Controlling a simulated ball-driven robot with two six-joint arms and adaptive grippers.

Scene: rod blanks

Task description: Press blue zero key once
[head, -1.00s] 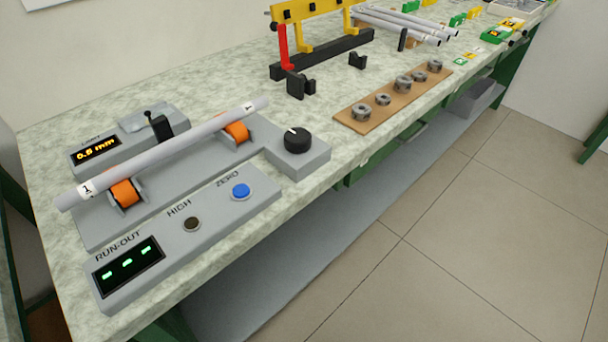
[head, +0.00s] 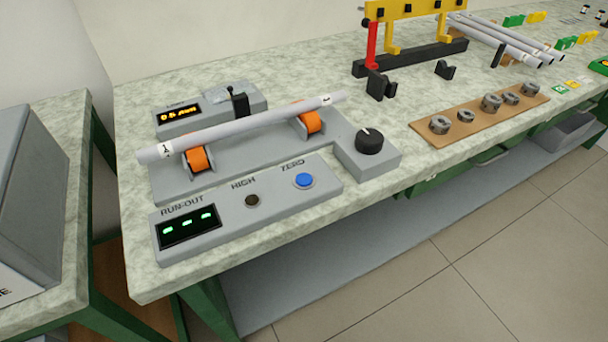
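The blue zero key (head: 304,180) is a round button on the grey run-out box (head: 225,222), under the printed word ZERO. A dark round HIGH lamp or button (head: 252,200) sits left of the blue key. Behind the box, a grey rod (head: 245,125) marked 1 rests across two orange rollers (head: 197,159). Neither of my grippers shows in the head view, and nothing covers the blue key.
A black knob (head: 370,141) stands right of the key. A limit display box (head: 180,114) is behind the rod. A wooden strip with several metal rings (head: 440,125), a yellow and black rack (head: 410,58) and more rods lie farther right. A grey case (head: 30,200) is at left.

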